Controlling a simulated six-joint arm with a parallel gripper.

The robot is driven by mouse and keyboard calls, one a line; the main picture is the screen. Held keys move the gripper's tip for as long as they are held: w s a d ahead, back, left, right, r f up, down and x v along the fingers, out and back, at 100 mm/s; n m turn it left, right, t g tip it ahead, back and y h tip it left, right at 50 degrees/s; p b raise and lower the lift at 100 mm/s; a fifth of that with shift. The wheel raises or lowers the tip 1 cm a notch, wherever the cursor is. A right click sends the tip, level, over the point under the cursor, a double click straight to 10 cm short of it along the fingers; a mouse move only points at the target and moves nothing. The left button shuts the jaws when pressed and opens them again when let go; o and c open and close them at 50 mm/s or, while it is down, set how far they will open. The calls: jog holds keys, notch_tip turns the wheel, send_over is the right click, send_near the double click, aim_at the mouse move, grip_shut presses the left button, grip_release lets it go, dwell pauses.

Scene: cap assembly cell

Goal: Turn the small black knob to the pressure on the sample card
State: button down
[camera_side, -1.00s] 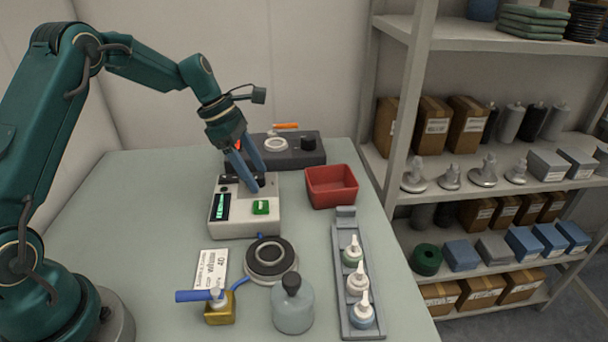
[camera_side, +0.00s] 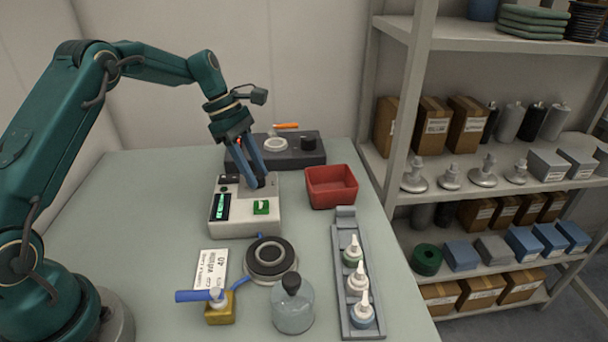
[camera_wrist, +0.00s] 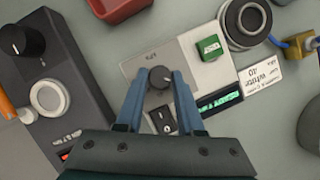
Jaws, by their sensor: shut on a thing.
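The small black knob (camera_wrist: 160,78) sits on the white control box (camera_side: 240,228), which also bears a green switch (camera_side: 261,207), a lit green display (camera_side: 220,207) and a black rocker switch (camera_wrist: 163,118). My gripper (camera_side: 258,186) points down at the box; in the wrist view my blue fingers (camera_wrist: 160,82) lie on both sides of the knob, shut on it. In the side view the fingers mostly hide the knob. The white sample card (camera_side: 211,270) lies flat in front of the box; its print shows upside down in the wrist view (camera_wrist: 262,82), with what looks like 40.
Behind the box stands a dark grey unit (camera_side: 290,158) with a white ring and a larger black knob (camera_side: 308,143). A red bin (camera_side: 331,187) is at right. A round black-topped device (camera_side: 270,258), a bottle (camera_side: 293,307) and a rack (camera_side: 343,235) of nozzled bottles stand in front.

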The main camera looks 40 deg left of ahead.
jog(key=shift+w+m+g, duration=0.15)
jog(key=shift+m+g, duration=0.65)
jog(key=shift+m, duration=1.5)
jog(key=c, duration=0.5)
grip_release()
jog(key=shift+n, duration=0.5)
